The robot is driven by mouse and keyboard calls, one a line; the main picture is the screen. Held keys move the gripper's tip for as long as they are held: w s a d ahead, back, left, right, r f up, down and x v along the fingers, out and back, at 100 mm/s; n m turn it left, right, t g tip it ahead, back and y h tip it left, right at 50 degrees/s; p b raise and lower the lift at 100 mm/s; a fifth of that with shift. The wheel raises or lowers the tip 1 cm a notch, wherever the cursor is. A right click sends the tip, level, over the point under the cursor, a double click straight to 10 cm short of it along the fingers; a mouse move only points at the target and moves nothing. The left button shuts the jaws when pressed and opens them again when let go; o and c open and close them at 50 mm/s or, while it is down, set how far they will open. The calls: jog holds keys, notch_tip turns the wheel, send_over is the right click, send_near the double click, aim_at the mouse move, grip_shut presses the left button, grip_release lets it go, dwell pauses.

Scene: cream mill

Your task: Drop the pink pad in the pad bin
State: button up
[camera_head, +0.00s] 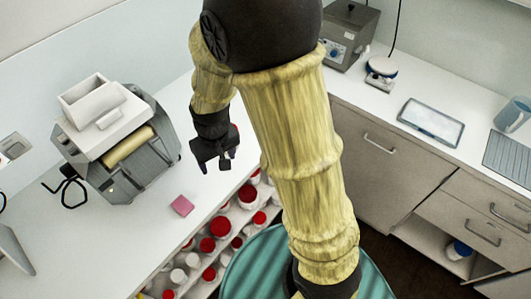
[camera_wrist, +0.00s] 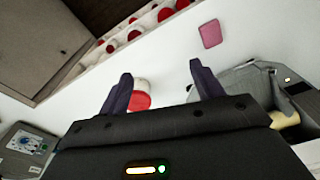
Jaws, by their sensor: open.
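The pink pad (camera_head: 181,206) is a small flat square lying on the white counter near its front edge. It also shows at the upper right of the wrist view (camera_wrist: 210,34). My gripper (camera_head: 226,163) is above the counter, up and to the right of the pad in the head view. In the wrist view my gripper (camera_wrist: 160,75) has its two dark fingers spread, with nothing held between them. The pad lies beyond the right finger, apart from it. I cannot make out for certain which thing is the pad bin.
A grey and white mill machine (camera_head: 120,140) stands left of the pad. A red and white round container (camera_wrist: 140,95) shows past the fingers in the wrist view. Several red-lidded jars (camera_head: 220,226) fill the shelf below the counter edge. Counter around the pad is clear.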

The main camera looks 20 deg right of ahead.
jog(key=s+d+r+m, duration=0.1)
jog(key=s+d+r, duration=0.1)
jog(key=d, duration=0.3)
jog(key=s+d+r+m+t, duration=0.1)
jog(key=s+d+r+m, duration=0.1)
jog(key=d, duration=0.4)
jog(key=s+r, duration=0.1)
jog(key=s, duration=0.1)
jog(key=shift+s+d+t+h, duration=0.15)
jog(key=shift+s+t+h, duration=0.15)
jog(key=shift+f, duration=0.15)
